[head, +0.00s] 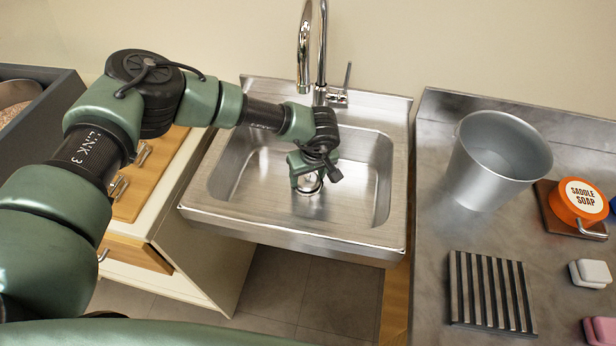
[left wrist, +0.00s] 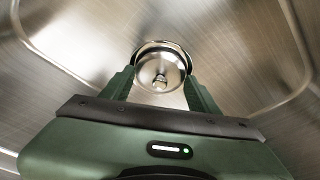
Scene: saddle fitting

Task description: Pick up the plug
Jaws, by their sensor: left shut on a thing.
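The plug (left wrist: 161,72) is a round shiny metal disc with a small knob on top, in the left wrist view. It also shows partly in the head view (head: 309,186), under my gripper at the bottom of the sink (head: 225,172). My left gripper (left wrist: 160,90) points down into the basin, its two green fingers on either side of the plug. It is shut on the plug. I cannot tell whether the plug is clear of the drain. In the head view my left gripper (head: 308,178) hides part of the plug. My right gripper is not in view.
A chrome faucet (head: 304,55) rises behind the sink. On the right counter (head: 430,200) stand a metal bucket (head: 490,165), an orange saddle soap tin (head: 577,203), a slatted rack (head: 490,292) and small blocks. A wooden-fronted cabinet (head: 150,185) is at the left.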

